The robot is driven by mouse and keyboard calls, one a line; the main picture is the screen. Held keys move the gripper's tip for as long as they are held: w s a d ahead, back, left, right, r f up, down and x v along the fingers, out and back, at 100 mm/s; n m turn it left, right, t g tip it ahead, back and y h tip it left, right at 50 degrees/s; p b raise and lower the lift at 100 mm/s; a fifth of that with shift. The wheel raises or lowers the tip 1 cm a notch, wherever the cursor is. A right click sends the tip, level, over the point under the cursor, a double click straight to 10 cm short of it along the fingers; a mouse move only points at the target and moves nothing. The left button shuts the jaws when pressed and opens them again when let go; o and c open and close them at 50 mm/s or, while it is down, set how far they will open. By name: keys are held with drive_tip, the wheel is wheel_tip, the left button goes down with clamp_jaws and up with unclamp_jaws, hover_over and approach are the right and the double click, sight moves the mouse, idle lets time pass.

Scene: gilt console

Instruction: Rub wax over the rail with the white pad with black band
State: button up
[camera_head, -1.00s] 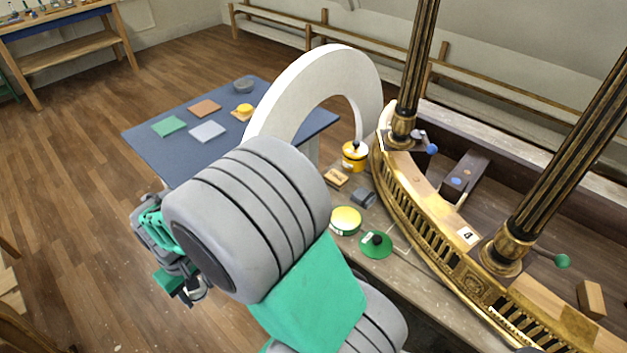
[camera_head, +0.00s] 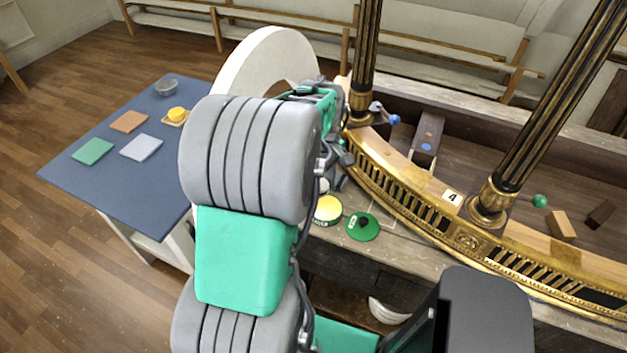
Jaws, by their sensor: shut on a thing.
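The gilt rail (camera_head: 400,198) curves from the upper middle to the lower right, with a fluted front and a pale wood top. My gripper (camera_head: 334,172) is at the rail's left end, over the bench, mostly hidden behind my own arm. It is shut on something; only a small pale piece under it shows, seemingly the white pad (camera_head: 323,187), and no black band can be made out. An open tin of pale yellow wax (camera_head: 328,209) stands just below it, beside a green lid (camera_head: 362,227). I cannot tell whether the pad touches anything.
Two dark gilt columns (camera_head: 366,60) (camera_head: 545,110) rise from the rail. A card marked 4 (camera_head: 452,197) lies between them. Clamps with a blue knob (camera_head: 394,119) and a green knob (camera_head: 540,201) stick out. A blue table (camera_head: 85,195) with cloths stands left.

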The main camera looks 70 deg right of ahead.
sight(328, 209)
drive_tip(key=shift+s+d, duration=0.2)
drive_tip(key=shift+s, duration=0.75)
drive_tip(key=shift+f+b, duration=2.1)
drive_tip(key=shift+f, duration=0.75)
drive_tip(key=shift+f+b, duration=0.3)
drive_tip(key=shift+f, duration=0.3)
wheel_tip(328, 209, up, 7)
drive_tip(key=p, duration=0.5)
